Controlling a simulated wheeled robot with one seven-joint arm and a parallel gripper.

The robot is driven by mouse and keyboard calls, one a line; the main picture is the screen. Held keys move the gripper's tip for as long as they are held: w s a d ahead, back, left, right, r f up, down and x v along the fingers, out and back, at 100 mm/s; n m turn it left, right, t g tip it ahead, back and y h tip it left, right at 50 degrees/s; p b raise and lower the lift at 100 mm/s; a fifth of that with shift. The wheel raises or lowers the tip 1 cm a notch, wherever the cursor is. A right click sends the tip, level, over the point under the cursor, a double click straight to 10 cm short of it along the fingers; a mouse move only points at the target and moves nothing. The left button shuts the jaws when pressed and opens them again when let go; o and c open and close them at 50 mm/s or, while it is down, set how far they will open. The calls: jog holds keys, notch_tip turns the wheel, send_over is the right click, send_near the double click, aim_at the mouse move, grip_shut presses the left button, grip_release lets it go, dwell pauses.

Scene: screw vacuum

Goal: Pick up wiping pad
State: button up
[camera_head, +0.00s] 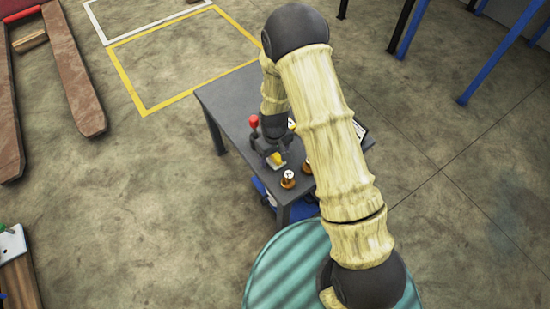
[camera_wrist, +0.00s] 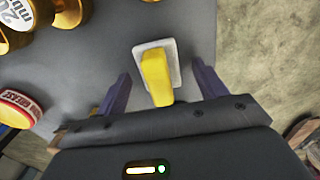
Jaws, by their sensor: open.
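The wiping pad (camera_wrist: 168,46) is a pale flat pad with a yellow handle (camera_wrist: 156,80) on top. It lies on the dark grey table (camera_head: 229,92). It also shows small in the head view, with its yellow handle (camera_head: 276,158) just below my gripper. My gripper (camera_wrist: 160,88) is open, with one purple finger on each side of the yellow handle in the wrist view. Neither finger visibly touches it. In the head view my gripper (camera_head: 272,150) is low over the table, and my arm hides part of the tabletop.
Brass-coloured pieces (camera_wrist: 70,12) stand at the upper left in the wrist view, and a red-lidded grease tin (camera_wrist: 18,108) is at the left. A red-topped item (camera_head: 254,121) is left of my gripper in the head view. The table's far left part is clear.

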jog(key=c, duration=1.1)
notch_tip(320, 180, up, 10)
jog(key=p, duration=0.3)
jog(key=shift+o, duration=0.9)
jog(key=w+d+m, duration=0.1)
jog(key=d+m, duration=0.1)
jog(key=d, duration=0.2)
jog(key=w+d+m, duration=0.1)
jog(key=d+m, duration=0.1)
jog(key=d, duration=0.3)
jog(key=w+d+r+m, duration=0.1)
jog(key=w+d+m, duration=0.1)
jog(key=d, duration=0.2)
jog(key=shift+d+m, duration=0.4)
jog(key=shift+c, duration=0.2)
